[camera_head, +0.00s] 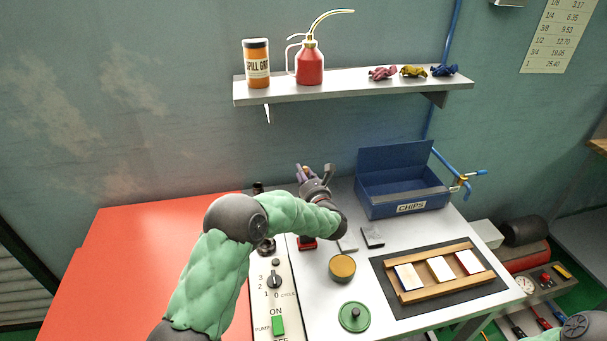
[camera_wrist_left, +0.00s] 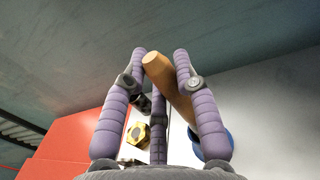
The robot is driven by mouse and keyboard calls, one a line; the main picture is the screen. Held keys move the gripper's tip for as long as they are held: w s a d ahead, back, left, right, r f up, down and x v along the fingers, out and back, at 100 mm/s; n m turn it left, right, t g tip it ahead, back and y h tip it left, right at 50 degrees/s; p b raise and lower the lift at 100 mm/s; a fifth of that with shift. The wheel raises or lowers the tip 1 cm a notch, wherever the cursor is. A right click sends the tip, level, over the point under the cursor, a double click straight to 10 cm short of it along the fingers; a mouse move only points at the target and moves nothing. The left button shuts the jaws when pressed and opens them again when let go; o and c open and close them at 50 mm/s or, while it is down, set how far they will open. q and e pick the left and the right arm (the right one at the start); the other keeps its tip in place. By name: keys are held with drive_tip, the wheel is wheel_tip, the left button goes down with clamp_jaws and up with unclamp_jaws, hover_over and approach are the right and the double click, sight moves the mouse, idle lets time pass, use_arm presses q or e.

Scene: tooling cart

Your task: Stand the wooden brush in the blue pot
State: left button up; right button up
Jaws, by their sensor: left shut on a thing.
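My left gripper (camera_head: 312,178) is over the back of the cart top, left of the blue chips box. In the left wrist view, its purple fingers (camera_wrist_left: 160,75) are closed around the wooden brush (camera_wrist_left: 176,92), whose tan handle stands out tilted between them. The lower end of the brush is hidden by a finger. A round blue thing, likely the blue pot (camera_wrist_left: 227,142), shows partly behind the right finger. I cannot tell whether the brush is inside it or only above it. In the head view my arm and gripper hide the pot and most of the brush.
The blue chips box (camera_head: 402,195) stands right of my gripper. A yellow-topped tin (camera_head: 342,267), a green lid (camera_head: 354,316) and a wooden tray (camera_head: 440,287) on a dark mat lie nearer. A shelf (camera_head: 350,88) hangs behind. The red surface (camera_head: 150,270) at left is clear.

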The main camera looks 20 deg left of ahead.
use_arm(q)
drive_tip(key=o, duration=1.1)
drive_tip(key=v, duration=1.2)
